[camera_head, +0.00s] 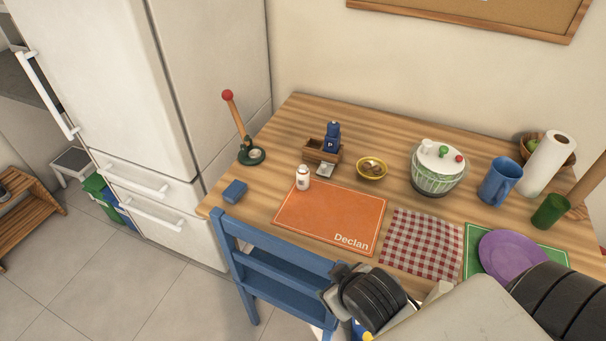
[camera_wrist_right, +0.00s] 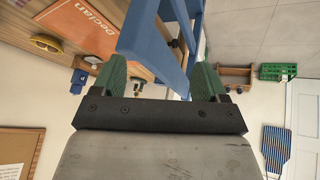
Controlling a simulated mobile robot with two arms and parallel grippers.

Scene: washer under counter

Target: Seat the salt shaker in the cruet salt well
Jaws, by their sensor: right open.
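The white salt shaker (camera_head: 302,178) stands upright at the upper left corner of the orange placemat (camera_head: 335,215). The wooden cruet (camera_head: 312,155) is just behind it to the right. A blue mill (camera_head: 332,138) stands in the cruet's right part; the left part looks empty and dark. My right gripper (camera_wrist_right: 158,82) is open in the right wrist view. Its green fingers are spread with the blue chair back between and beyond them, and I see nothing held. In the head view my right arm is at the bottom right, well away from the shaker; its fingertips are hidden. My left gripper is not in view.
The blue chair (camera_head: 275,255) stands at the table's front edge near my right arm. A blue block (camera_head: 235,191), a red-knobbed stand (camera_head: 250,156), a yellow bowl (camera_head: 372,168) and a lidded pot (camera_head: 437,170) surround the cruet area. The orange placemat is mostly bare.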

